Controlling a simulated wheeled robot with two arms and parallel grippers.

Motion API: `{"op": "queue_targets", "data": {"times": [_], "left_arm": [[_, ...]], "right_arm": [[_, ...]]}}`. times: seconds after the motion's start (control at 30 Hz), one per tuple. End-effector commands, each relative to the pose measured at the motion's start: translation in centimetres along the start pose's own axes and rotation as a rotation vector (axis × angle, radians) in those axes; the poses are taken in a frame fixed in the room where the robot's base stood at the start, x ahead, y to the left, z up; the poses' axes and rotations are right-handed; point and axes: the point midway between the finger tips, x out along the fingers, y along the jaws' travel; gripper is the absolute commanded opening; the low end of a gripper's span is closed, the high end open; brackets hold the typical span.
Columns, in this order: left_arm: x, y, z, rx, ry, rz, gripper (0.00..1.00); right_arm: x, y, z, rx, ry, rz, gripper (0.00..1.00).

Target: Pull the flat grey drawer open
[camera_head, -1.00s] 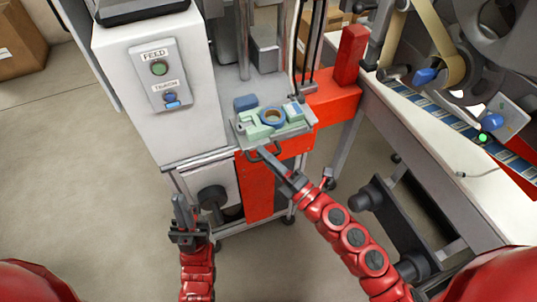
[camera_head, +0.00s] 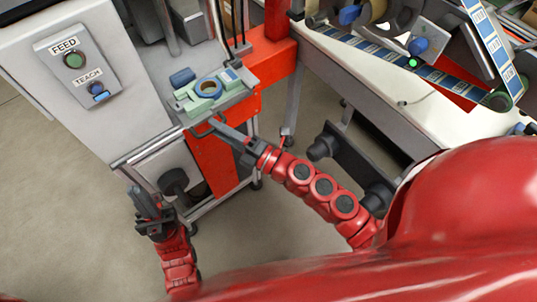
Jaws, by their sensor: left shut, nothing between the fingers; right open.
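The flat grey drawer (camera_head: 240,98) is a thin plate at the front of the machine. A green fixture (camera_head: 188,99) with a blue ring (camera_head: 208,87) sits on it. A dark bar handle (camera_head: 200,131) sticks out from its front edge. My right gripper (camera_head: 214,124) is open, with its fingertips at this handle. Whether the fingers straddle or touch it is too small to tell. My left gripper (camera_head: 146,196) is shut and empty, low at the left, apart from the drawer.
A white cabinet (camera_head: 110,115) with FEED and TEACH buttons stands left of the drawer. An orange-red frame (camera_head: 213,163) is below it. A white conveyor table (camera_head: 375,95) with tape reels stands at the right. Open floor lies in front.

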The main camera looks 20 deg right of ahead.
Motion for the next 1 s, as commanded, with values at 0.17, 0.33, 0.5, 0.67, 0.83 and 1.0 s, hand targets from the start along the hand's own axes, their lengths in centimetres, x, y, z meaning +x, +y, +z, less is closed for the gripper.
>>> {"op": "queue_targets", "data": {"times": [0.17,0.33,0.5,0.67,0.83,1.0], "left_arm": [[0.1,0.0,0.0,0.0,0.0,0.0,0.0],[0.3,0.0,-0.1,0.0,0.0,0.0,0.0],[0.7,0.0,-0.1,0.0,0.0,0.0,0.0],[1.1,-0.1,-0.2,0.0,0.0,0.0,0.0],[1.5,-0.1,-0.3,0.0,0.0,0.0,0.0],[1.7,-0.1,-0.3,0.0,0.0,0.0,0.0]], "right_arm": [[-3.3,-0.1,0.3,0.002,-0.011,-0.004,0.45],[-6.3,-0.1,0.2,0.001,-0.009,-0.004,0.45],[-9.3,0.0,0.3,0.0,-0.011,-0.004,0.45],[-11.9,0.1,0.3,-0.002,-0.009,-0.004,0.45],[-14.3,0.0,0.1,-0.001,-0.005,-0.004,0.45],[-15.6,0.0,0.1,-0.001,-0.004,-0.002,0.45]]}}
